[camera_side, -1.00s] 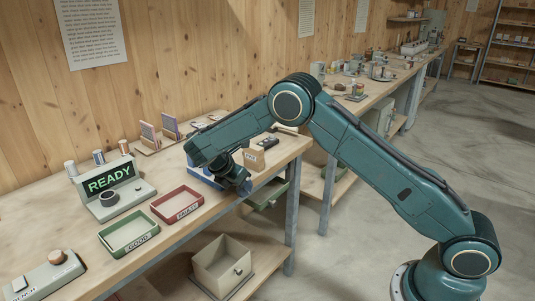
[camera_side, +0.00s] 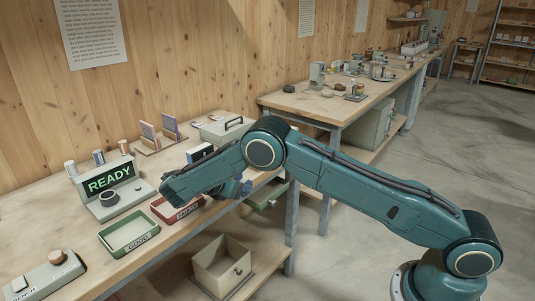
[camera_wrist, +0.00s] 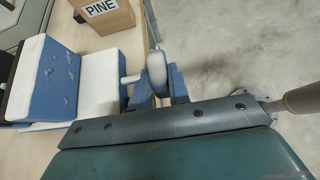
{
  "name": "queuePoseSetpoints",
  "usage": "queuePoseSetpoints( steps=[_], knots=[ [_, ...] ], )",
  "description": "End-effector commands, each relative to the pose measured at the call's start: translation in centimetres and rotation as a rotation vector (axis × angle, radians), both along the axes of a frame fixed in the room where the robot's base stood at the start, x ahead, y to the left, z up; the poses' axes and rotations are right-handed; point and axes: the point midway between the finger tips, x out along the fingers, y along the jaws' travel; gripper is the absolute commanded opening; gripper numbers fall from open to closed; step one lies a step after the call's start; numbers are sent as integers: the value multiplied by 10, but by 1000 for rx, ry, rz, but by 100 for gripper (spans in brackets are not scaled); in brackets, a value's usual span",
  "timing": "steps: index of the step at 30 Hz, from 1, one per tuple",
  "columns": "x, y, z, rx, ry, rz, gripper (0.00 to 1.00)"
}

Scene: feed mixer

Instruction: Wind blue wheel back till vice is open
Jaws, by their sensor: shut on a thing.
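The blue vice (camera_wrist: 58,80) with pale faces is on the bench at the left of the wrist view. In the side view its blue-and-white top (camera_side: 200,152) shows behind my forearm. A pale rounded part (camera_wrist: 157,68) is on a shaft at the vice's right end. My gripper (camera_side: 245,188) is low at the bench's front edge, on the vice's wheel side, and shut. A cylindrical handle (camera_wrist: 302,98) shows at the wrist view's right edge. The jaw gap is unclear.
A PINE box (camera_wrist: 103,14) stands close beyond the vice. A red FAULTY tray (camera_side: 163,211) is just under my forearm, with a green GOOD tray (camera_side: 128,234) to its left. The READY display (camera_side: 110,180) stands behind them. Floor space is open to the right.

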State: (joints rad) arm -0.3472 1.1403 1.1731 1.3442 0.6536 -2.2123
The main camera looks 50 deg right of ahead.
Motion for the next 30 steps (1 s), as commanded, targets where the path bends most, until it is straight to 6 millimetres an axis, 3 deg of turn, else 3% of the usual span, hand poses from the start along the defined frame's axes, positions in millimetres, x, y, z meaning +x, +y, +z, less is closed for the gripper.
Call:
queuePoseSetpoints(
  steps=[5, 6, 9, 30],
  knots=[
    [0, 0, -1, 2, 2, 1, 0],
    [0, 1, -1, 2, 2, 1, 22],
    [0, 0, -1, 2, 1, 1, 40],
    [0, -2, 2, 77, 0, 0, 40]
  ],
)
